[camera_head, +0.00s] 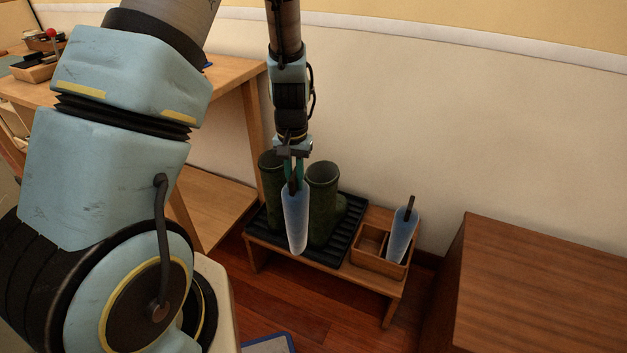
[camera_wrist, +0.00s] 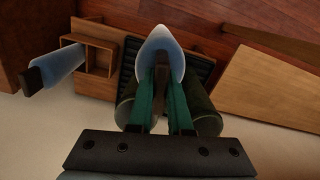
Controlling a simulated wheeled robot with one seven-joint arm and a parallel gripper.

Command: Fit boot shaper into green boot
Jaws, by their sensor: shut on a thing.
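My gripper (camera_head: 294,170) is shut on a translucent blue boot shaper (camera_head: 295,220), which hangs wide end down. In the wrist view, the fingers of my gripper (camera_wrist: 160,100) clasp the dark handle of the held shaper (camera_wrist: 160,45). Two green boots stand upright on a black ribbed tray: a left boot (camera_head: 267,190) and a right boot (camera_head: 322,190). The held shaper is outside both boots and partly hides them in the head view. A second blue shaper (camera_head: 402,235) leans in a wooden box; it also shows in the wrist view (camera_wrist: 62,62).
The black tray (camera_head: 336,256) and the divided wooden box (camera_head: 372,262) rest on a low wooden bench (camera_head: 385,288). A brown cabinet (camera_head: 545,285) stands at the right. A wooden table (camera_head: 235,72) stands at the left, and the wall is behind the bench.

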